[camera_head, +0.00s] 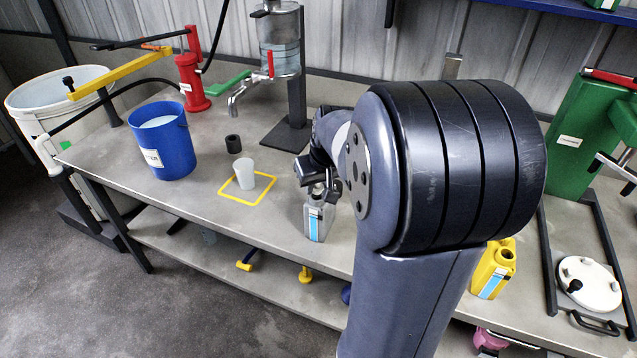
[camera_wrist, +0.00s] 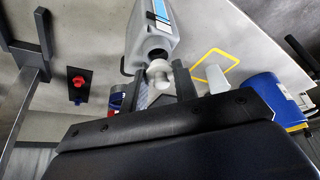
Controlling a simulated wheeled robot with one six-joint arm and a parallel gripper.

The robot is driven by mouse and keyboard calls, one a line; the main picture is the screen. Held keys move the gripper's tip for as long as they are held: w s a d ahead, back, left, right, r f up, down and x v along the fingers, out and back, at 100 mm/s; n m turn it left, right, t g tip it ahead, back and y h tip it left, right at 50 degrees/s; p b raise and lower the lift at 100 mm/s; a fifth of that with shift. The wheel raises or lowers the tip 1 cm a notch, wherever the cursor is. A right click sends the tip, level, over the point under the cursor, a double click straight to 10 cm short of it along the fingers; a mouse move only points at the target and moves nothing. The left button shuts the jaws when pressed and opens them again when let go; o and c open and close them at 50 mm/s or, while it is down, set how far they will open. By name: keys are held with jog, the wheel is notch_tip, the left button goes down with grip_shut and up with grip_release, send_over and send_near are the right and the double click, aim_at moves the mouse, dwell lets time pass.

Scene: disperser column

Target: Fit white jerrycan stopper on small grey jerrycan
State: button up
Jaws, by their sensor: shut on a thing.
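The small grey jerrycan (camera_head: 318,222), with a blue and white label, stands on the table near its front edge. It shows at the top of the wrist view (camera_wrist: 150,38). My gripper (camera_head: 321,190) is over the top of the jerrycan and partly hidden by my arm. In the wrist view my gripper (camera_wrist: 161,80) is shut on the white jerrycan stopper (camera_wrist: 158,73), which sits between the fingers at the jerrycan's mouth. I cannot tell whether the stopper is in the mouth or just above it.
A white cup (camera_head: 245,174) stands in a yellow square outline (camera_head: 240,201), with a black ring (camera_head: 233,144) behind it. A blue bucket (camera_head: 160,140) is at left, a metal dispenser (camera_head: 280,45) behind, and a yellow jerrycan (camera_head: 493,268) at right. The table between cup and grey jerrycan is clear.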

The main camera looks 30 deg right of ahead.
jog(key=shift+f+b, duration=0.5)
jog(key=shift+f, duration=0.15)
dwell(0.5)
jog(key=shift+r+p, duration=0.3)
jog(key=shift+r, duration=0.05)
jog(key=shift+f+b, duration=0.3)
jog(key=shift+f, duration=0.05)
dwell(1.6)
jog(key=shift+r+p, duration=0.3)
jog(key=shift+r, duration=0.05)
jog(key=shift+a+f+b, duration=0.1)
jog(key=shift+f+b, duration=0.4)
jog(key=shift+f, duration=0.05)
dwell(1.3)
jog(key=shift+r, duration=0.2)
jog(key=shift+r+p, duration=0.4)
jog(key=shift+p, duration=0.1)
dwell(0.5)
